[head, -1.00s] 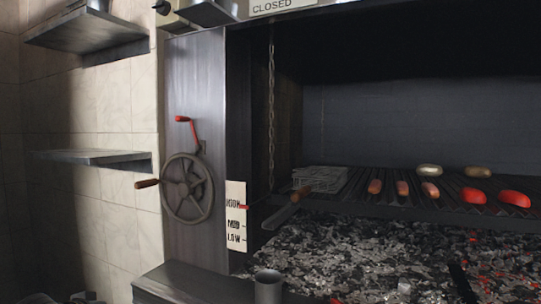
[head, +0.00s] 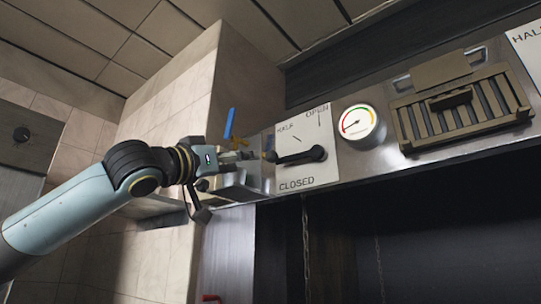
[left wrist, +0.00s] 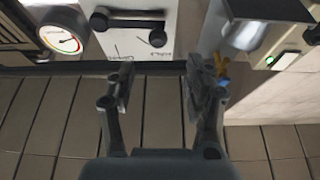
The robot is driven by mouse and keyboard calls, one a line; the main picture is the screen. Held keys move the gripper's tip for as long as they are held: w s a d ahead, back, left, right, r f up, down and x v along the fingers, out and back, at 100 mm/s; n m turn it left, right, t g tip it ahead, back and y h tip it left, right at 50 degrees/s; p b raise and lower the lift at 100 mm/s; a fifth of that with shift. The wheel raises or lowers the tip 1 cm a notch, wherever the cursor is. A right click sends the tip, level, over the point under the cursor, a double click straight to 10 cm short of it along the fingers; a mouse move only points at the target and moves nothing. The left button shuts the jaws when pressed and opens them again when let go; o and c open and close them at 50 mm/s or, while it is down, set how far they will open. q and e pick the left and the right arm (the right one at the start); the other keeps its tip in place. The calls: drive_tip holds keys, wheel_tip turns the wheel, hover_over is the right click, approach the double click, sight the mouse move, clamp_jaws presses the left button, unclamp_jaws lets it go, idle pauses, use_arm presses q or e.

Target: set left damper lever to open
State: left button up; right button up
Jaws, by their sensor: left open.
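The left damper lever (head: 300,156) is black, on a white plate (head: 318,179) marked HALF, OPEN and CLOSED. It points left from its round hub, below the HALF mark and away from OPEN. In the left wrist view, which is turned over, the lever (left wrist: 130,24) lies beyond the fingers with its knob near the middle. My left gripper (head: 240,157) is just left of the lever's knob end in the head view. In the left wrist view, the gripper (left wrist: 160,88) is open and empty between its fingers. Contact with the lever does not show. My right gripper is out of view.
A blue handle (head: 229,124) stands beside my left gripper. A round gauge (head: 358,122) sits right of the plate, then a slatted vent (head: 462,108). A metal box (head: 240,184) juts out below the gripper. A tiled pillar (head: 172,90) stands behind my arm.

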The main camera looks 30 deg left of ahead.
sight(268, 157)
use_arm(q)
drive_tip(key=p+x, duration=0.7)
drive_tip(key=x, duration=0.1)
drive_tip(key=shift+w+d+r, duration=0.15)
drive_tip(key=shift+w, duration=0.15)
drive_tip(key=shift+w+d+r+p, duration=0.1)
drive_tip(key=shift+w+r+p, duration=0.05)
drive_tip(key=shift+w+p, duration=0.45)
drive_tip(key=shift+w, duration=0.1)
drive_tip(key=c, duration=0.7)
clamp_jaws()
